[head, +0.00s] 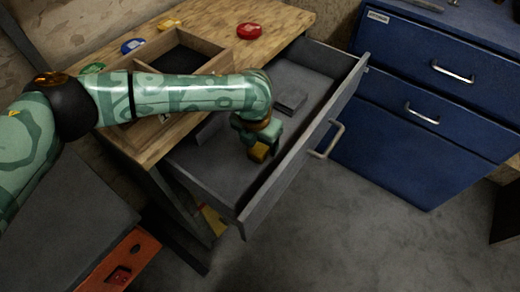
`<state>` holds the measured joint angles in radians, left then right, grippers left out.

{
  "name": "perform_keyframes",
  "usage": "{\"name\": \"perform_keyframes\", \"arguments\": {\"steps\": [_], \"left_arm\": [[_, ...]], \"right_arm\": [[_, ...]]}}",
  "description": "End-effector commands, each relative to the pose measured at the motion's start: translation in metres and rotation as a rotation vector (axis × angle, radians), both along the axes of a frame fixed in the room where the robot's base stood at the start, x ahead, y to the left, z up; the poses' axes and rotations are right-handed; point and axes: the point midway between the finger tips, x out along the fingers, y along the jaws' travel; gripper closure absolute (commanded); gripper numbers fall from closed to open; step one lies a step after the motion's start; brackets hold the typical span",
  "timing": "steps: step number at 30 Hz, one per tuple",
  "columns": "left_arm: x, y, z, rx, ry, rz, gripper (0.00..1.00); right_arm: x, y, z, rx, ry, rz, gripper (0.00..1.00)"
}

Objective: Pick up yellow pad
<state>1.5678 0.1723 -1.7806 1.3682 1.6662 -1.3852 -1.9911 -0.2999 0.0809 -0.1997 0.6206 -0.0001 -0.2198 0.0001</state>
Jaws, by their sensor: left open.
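A small yellow item (169,24) lies at the back edge of the wooden tabletop, and it may be the yellow pad. My left gripper (259,151) points down into the open grey drawer (225,175), well away from that item. A yellow-orange block shape shows at its fingertips; I cannot tell whether it is part of the gripper or a separate thing in the drawer. The left gripper is open. My right gripper is not in view.
A red round item (249,31), a blue one (132,46) and a green one (93,68) lie on the tabletop (285,20) around a wooden divided tray (205,38). A grey block (291,100) lies in the drawer. A blue cabinet (385,140) stands right.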

Motion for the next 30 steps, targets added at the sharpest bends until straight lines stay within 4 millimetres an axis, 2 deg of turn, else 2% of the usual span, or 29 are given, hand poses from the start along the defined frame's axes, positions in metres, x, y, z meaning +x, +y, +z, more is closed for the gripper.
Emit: {"name": "perform_keyframes", "arguments": {"steps": [1, 3, 10, 15, 24, 26, 30], "left_arm": [[0.001, 0.000, -0.017, 0.001, 0.006, 0.001, 0.33], [0.003, -0.001, -0.024, 0.001, 0.005, 0.002, 0.33], [0.003, -0.001, -0.021, 0.000, 0.000, 0.002, 0.33], [0.003, -0.001, -0.021, 0.000, 0.000, 0.002, 0.80], [0.003, -0.001, -0.019, 0.000, 0.000, 0.002, 0.81], [0.003, -0.001, -0.013, -0.001, -0.002, 0.002, 0.81], [0.003, -0.002, 0.017, -0.001, -0.005, 0.002, 0.81]], "right_arm": [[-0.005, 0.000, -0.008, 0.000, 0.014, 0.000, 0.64], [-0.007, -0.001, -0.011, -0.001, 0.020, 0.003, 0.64], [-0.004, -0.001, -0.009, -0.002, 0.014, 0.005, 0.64], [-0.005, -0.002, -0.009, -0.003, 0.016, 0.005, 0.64], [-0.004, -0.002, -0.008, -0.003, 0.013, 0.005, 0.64], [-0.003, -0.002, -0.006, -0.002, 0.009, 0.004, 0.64], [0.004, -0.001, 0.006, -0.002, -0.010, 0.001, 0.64]]}}
